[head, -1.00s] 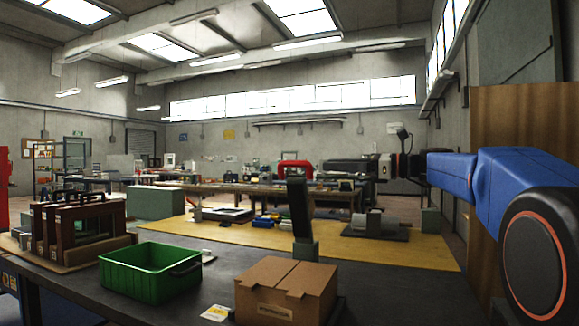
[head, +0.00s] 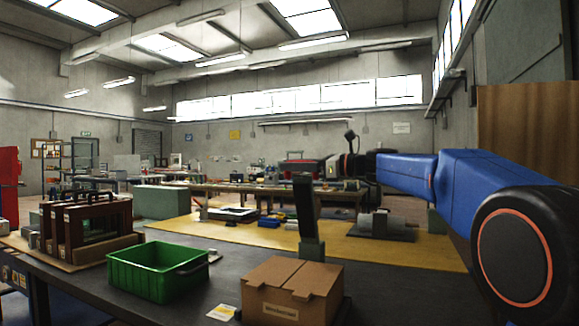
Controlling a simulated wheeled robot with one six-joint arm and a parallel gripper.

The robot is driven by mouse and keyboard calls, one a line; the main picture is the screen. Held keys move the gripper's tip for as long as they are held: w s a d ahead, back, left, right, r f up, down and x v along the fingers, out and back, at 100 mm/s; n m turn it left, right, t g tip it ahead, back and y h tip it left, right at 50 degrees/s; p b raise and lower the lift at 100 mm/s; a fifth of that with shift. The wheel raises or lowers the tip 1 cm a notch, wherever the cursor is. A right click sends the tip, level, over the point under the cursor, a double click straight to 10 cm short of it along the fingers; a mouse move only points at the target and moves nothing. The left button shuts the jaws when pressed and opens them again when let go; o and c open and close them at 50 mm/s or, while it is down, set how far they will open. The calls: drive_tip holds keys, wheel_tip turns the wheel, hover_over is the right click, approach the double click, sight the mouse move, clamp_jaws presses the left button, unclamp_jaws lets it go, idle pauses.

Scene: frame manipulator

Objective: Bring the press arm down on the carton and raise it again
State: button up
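The brown carton (head: 288,291), closed on top, sits at the front of the dark workbench. The press arm (head: 304,204) is a dark bar standing nearly upright on a grey-green base (head: 312,248), just behind the carton. It is raised, clear of the carton's top. My gripper (head: 318,168) is a dark shape at the far end of my blue arm, above and to the right of the press arm in the picture. It appears apart from the press arm. Its fingers are small and blend into the background, so their opening cannot be told.
A green crate (head: 158,282) stands left of the carton, with brown frames (head: 98,222) further left. A white-and-yellow card (head: 222,312) lies beside the carton. Behind is a yellow mat (head: 395,250) with a grey cylindrical device (head: 380,224) and small parts.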

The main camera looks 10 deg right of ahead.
drive_tip(key=shift+w+a, duration=0.4)
drive_tip(key=shift+a, duration=0.2)
drive_tip(key=shift+c, duration=0.4)
clamp_jaws()
drive_tip(key=shift+s+a+f, duration=0.15)
drive_tip(key=shift+s+a, duration=0.1)
drive_tip(key=shift+s, duration=0.1)
drive_tip(key=s+a+f+n, duration=0.6)
drive_tip(key=s+a+f, duration=0.1)
drive_tip(key=s+f, duration=0.2)
drive_tip(key=s+a+f+n, duration=0.1)
drive_tip(key=s+f+n, duration=0.1)
drive_tip(key=f, duration=0.5)
drive_tip(key=s+a+f+n, duration=0.2)
drive_tip(key=s+f+n, duration=0.1)
drive_tip(key=f, duration=0.5)
drive_tip(key=shift+s+a, duration=0.2)
